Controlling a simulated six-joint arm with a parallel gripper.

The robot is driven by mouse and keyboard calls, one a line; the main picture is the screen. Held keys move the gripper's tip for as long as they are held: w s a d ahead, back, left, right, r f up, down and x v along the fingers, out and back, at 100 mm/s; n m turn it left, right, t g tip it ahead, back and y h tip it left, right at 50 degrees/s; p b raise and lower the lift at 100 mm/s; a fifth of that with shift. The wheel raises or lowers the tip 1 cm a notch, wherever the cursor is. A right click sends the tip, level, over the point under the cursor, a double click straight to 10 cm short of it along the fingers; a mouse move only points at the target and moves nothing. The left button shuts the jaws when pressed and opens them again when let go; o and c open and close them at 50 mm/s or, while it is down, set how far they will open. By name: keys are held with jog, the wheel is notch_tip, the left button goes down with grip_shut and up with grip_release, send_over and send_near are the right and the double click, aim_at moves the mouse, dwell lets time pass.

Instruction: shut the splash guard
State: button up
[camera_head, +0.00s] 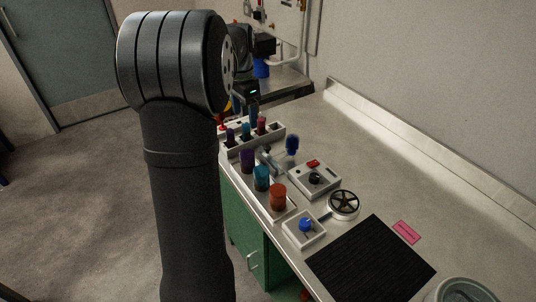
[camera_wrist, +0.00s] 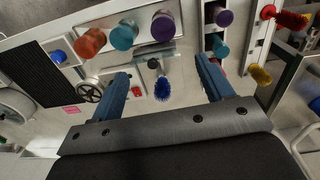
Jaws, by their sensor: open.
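My gripper (camera_wrist: 161,66) is open, with its two blue fingers wide apart and nothing between them in contact. It hangs above the bench; in the head view my arm mostly hides it. I cannot clearly identify the splash guard. A greyish, partly clear piece (camera_wrist: 140,53) lies beyond the fingertips, beside the row of coloured caps; it may be the guard, but its state cannot be told. It also seems to show in the head view (camera_head: 268,160). A blue brush (camera_wrist: 162,88) stands in view between the fingers, below the tips.
Orange (camera_head: 278,197), teal (camera_head: 262,178) and purple (camera_head: 247,160) capped items stand in a white rack at the bench's left edge. A dial box (camera_head: 314,179), black handwheel (camera_head: 343,204), blue-knob box (camera_head: 305,228) and black mat (camera_head: 371,263) lie nearby.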

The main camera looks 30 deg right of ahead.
jog(key=s+a+f+n+g+h, duration=0.1)
jog(key=f+n, duration=0.1)
jog(key=s+a+f+n+g+h, duration=0.1)
jog(key=f+n, duration=0.1)
jog(key=s+a+f+n+g, duration=0.1)
jog(key=s+f+n, duration=0.1)
jog(key=shift+n+h, duration=0.4)
jog(key=c, duration=1.1)
jog(key=s+f+n+h, duration=0.1)
jog(key=n, duration=0.2)
jog(key=s+a+f+n+g+h, duration=0.1)
jog(key=n+h, duration=0.1)
jog(key=n, duration=0.1)
jog(key=s+a+f+n+h, duration=0.1)
jog(key=n+h, duration=0.1)
jog(key=n, duration=0.2)
jog(key=shift+s+g, duration=0.25)
jog(key=shift+g, duration=0.15)
grip_shut()
jog(key=n+t+h, duration=0.7)
jog(key=n, duration=1.3)
send_near(265, 148)
jog(key=shift+n+t, duration=0.3)
jog(key=x, duration=0.6)
jog(key=shift+s+d+f, duration=0.1)
jog(key=shift+d+f, duration=0.1)
jog(key=shift+d, duration=0.2)
